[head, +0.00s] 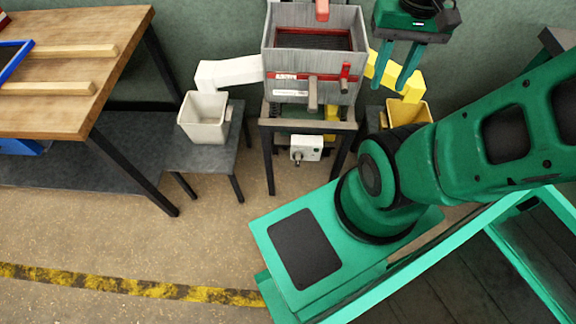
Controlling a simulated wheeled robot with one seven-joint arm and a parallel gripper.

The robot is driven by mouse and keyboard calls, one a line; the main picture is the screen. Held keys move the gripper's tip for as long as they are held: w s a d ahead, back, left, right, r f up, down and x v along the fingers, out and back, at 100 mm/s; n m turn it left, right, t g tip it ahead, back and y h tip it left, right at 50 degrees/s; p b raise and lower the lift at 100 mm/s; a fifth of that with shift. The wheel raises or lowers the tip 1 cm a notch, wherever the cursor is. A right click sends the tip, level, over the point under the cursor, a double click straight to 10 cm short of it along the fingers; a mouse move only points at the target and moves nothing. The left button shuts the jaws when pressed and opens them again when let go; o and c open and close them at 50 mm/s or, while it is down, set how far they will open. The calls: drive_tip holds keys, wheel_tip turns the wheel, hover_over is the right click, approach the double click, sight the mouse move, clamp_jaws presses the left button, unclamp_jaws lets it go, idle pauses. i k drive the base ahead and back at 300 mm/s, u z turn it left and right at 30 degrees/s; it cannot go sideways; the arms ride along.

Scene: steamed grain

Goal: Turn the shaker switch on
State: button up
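The shaker is a grey box-shaped machine (289,66) on a dark-legged stand, at the top middle of the head view. A small white box with a round knob (306,148) sits under its top, between the stand's legs; it looks like the switch. I cannot tell which way the knob is set. My gripper (390,88) is up at the right of the shaker, fingers pointing down. Its two green fingers are apart with nothing between them. It is well above and to the right of the white box and appears clear of the machine.
A white chute (229,72) leads toward a white bin (204,117) at left; a yellow chute (388,72) toward a yellow bin (409,112) at right. A wooden table (100,25) stands at left.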

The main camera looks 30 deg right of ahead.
sight(298, 156)
drive_tip(key=u, duration=0.1)
drive_tip(key=k, duration=2.05)
drive_tip(key=z, duration=0.45)
drive_tip(key=i, duration=1.5)
